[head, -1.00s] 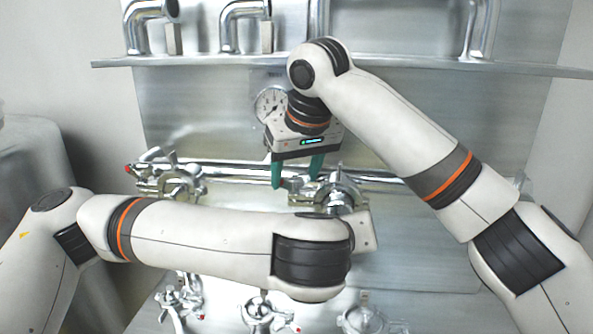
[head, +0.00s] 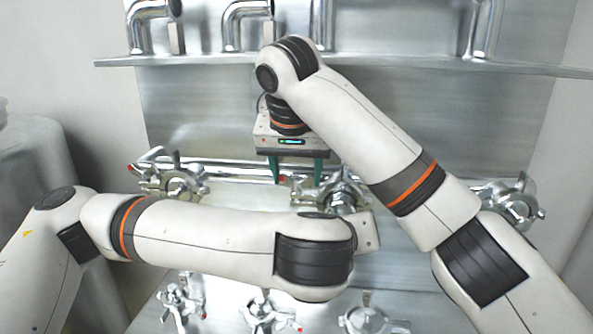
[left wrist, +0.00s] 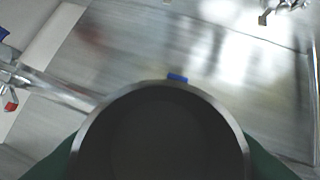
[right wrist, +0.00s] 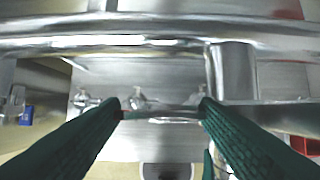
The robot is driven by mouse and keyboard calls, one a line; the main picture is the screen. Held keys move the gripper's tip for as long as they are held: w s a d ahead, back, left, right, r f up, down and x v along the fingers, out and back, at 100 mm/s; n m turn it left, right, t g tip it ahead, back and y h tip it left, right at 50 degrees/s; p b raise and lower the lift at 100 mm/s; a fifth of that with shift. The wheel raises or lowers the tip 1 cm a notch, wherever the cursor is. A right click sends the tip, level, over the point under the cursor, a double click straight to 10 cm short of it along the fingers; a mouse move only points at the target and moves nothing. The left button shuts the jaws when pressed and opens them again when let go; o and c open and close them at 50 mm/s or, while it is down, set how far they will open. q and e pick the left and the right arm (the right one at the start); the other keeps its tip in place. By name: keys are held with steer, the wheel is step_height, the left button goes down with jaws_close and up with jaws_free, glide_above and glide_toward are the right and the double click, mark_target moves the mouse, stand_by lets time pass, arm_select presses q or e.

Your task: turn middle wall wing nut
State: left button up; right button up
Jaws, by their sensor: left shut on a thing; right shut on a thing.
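The middle wall clamp (head: 338,190) is a shiny metal fitting on the wall pipe, partly hidden by my left arm. My right gripper (head: 296,178) reaches down at the left side of this clamp. A small red tip of the wing nut (head: 283,179) shows between its teal fingers. In the right wrist view the fingers close on the ends of a thin metal bar with a red end, the wing nut (right wrist: 165,117). My left gripper is hidden in the head view. In the left wrist view its green fingers press the sides of a large dark round pipe piece (left wrist: 165,130).
Other clamps sit on the wall at left (head: 175,186) and right (head: 512,203). More fittings (head: 262,312) stand below. A metal shelf (head: 200,61) with bent pipes crosses above. My left forearm lies across the front of the middle clamp.

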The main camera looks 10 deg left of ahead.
arm_select(q)
steer(key=shift+r, duration=0.1)
arm_select(e)
steer(key=o, duration=1)
arm_select(q)
steer(key=shift+w+a, duration=0.1)
steer(key=shift+a, duration=0.05)
arm_select(e)
steer(key=shift+d, duration=0.1)
steer(key=v, duration=0.8)
steer(key=shift+s, duration=0.1)
arm_select(q)
steer(key=o, duration=1.4)
arm_select(e)
steer(key=shift+a, duration=0.2)
